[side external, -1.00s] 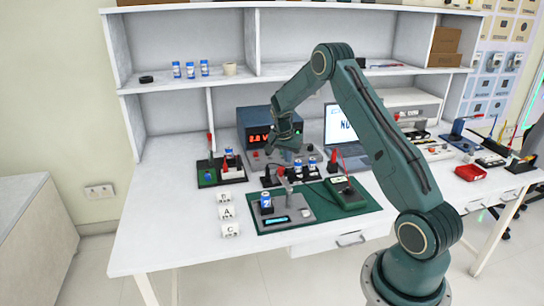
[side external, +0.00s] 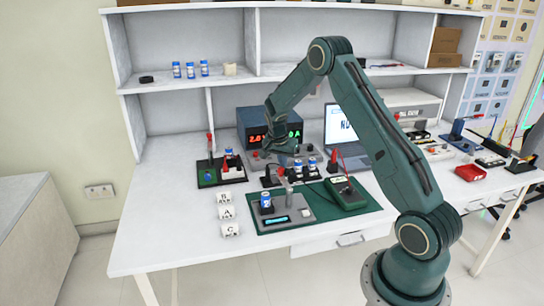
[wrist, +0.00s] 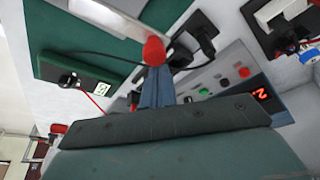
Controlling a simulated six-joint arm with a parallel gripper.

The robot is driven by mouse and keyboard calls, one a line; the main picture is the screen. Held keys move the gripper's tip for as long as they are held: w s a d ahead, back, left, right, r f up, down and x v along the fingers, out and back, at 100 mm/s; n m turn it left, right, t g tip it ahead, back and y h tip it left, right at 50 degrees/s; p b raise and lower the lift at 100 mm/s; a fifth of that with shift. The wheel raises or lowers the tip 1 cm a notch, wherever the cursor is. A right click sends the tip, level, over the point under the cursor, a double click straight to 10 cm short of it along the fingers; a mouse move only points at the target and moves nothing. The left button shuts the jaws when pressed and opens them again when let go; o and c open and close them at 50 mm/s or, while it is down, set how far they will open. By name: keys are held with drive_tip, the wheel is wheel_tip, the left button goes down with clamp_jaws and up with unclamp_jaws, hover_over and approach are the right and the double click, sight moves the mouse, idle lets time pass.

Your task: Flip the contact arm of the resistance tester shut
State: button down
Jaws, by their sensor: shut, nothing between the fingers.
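The resistance tester is a grey box (side external: 298,222) with a blue-lit display on the green mat, with a blue can-shaped part (side external: 266,203) upright on it. A thin grey upright piece (side external: 286,184) rises at its back edge; it looks like the contact arm raised, but it is small. My gripper (side external: 268,151) is behind and above the tester, by the power supply front, apart from the tester. In the wrist view my gripper's fingers (wrist: 155,88) are together and empty. A red rounded cap (wrist: 153,50) shows just beyond them; I cannot tell what it belongs to.
The power supply (side external: 270,126) stands behind, its red display lit. A green meter (side external: 346,193) with a red lead lies right of the tester. Black holders with blue cans (side external: 311,163) stand behind it. White lettered blocks (side external: 227,213) stand left. The table's front left is clear.

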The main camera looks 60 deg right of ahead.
drive_tip(key=shift+w+a+n, duration=0.35)
drive_tip(key=shift+a+n, duration=0.05)
drive_tip(key=shift+n, duration=0.2)
drive_tip(key=w+a+n+t+y, duration=0.1)
drive_tip(key=a+n+t+y, duration=0.2)
drive_tip(key=a+n, duration=0.6)
drive_tip(key=shift+w+a+n+t, duration=0.3)
drive_tip(key=shift+a+n, duration=0.1)
drive_tip(key=shift+n, duration=1.8)
drive_tip(key=shift+s+d, duration=0.15)
drive_tip(key=shift+s, duration=0.05)
drive_tip(key=shift+s+d, duration=0.45)
drive_tip(key=shift+s, duration=0.05)
drive_tip(key=shift+s+f, duration=0.1)
